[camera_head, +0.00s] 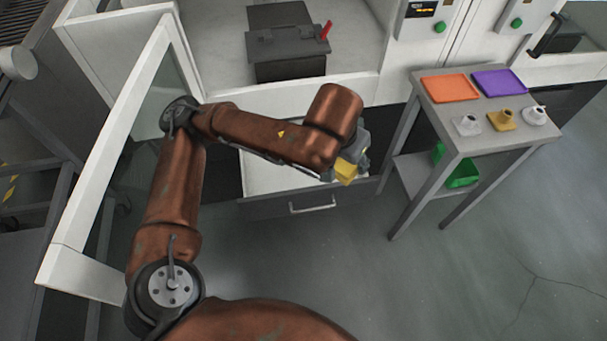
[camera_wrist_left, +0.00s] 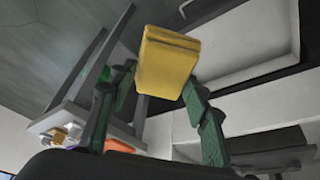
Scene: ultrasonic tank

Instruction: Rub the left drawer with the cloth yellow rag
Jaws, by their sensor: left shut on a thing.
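The yellow rag (camera_head: 346,172) looks like a thick folded block. My left gripper (camera_head: 350,160) is shut on it at the right end of the open drawer. In the left wrist view the rag (camera_wrist_left: 167,62) sits between the two green-black fingers of my left gripper (camera_wrist_left: 165,88). The drawer (camera_head: 268,208) is pulled out, with a dark grey front, a bar handle and a white inside; my arm hides part of it. The rag is over or near the drawer's right front corner; I cannot tell if it touches. My right gripper is not in view.
A grey side table (camera_head: 430,118) stands right of the drawer, with an orange tray (camera_head: 450,87), a purple tray (camera_head: 499,82) and small fittings on top. A green bin (camera_head: 462,173) is on its lower shelf. A white-framed open door (camera_head: 82,215) is at left.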

